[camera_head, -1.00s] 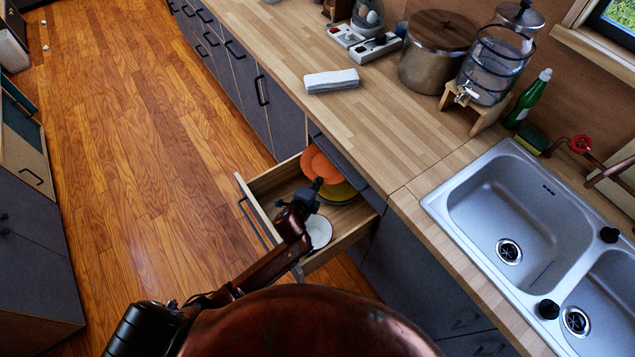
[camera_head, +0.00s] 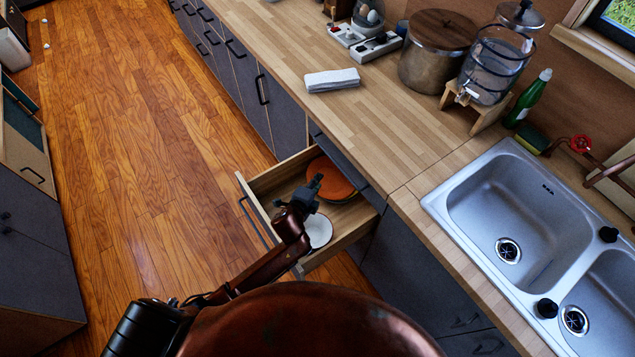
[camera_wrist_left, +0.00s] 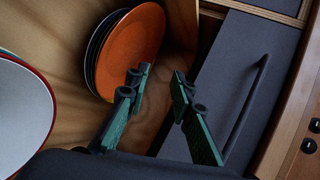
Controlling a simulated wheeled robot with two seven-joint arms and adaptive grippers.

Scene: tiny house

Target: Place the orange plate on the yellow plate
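The orange plate (camera_head: 336,178) lies in the open drawer, on top of a stack of plates at the drawer's back end. In the left wrist view the orange plate (camera_wrist_left: 131,48) is the top one, with dark plate rims under its edge. I cannot make out the yellow plate; the orange plate appears to cover it. My left gripper (camera_head: 316,184) is over the drawer at the orange plate's near edge. In the left wrist view its fingers (camera_wrist_left: 158,77) are apart, with nothing held between them. My right gripper is not in view.
A white plate (camera_head: 318,231) lies in the drawer near my left gripper; it also shows in the left wrist view (camera_wrist_left: 22,108). The drawer's wooden front wall (camera_head: 257,207) and the counter (camera_head: 375,125) above bound the space. Floor left of the drawer is clear.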

